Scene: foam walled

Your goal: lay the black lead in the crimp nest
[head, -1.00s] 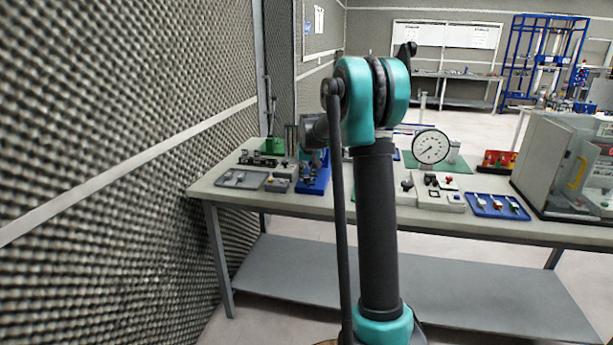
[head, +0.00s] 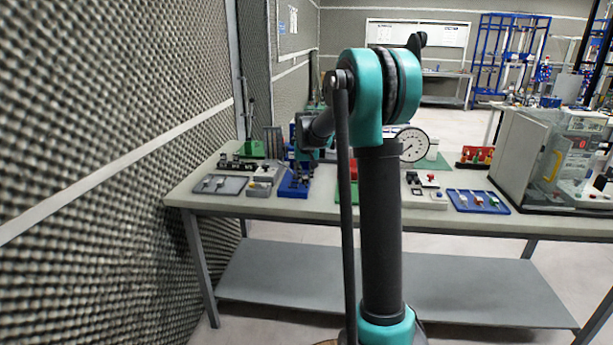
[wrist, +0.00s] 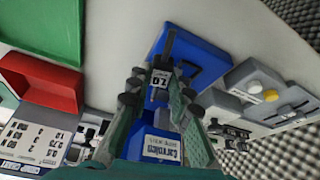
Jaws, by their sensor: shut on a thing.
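My gripper (wrist: 161,78) points down at the bench in the wrist view, its two fingers closed in on a dark, narrow piece with a white label, which I take to be the black lead (wrist: 168,46).
The bench (head: 240,206) carries a grey tray (head: 218,185) at left, a dial gauge (head: 412,145) and a blue tray (head: 478,201) at right. A red bin (wrist: 45,82) and a green mat (wrist: 45,25) lie left of the gripper in the wrist view. A foam wall stands close at left.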

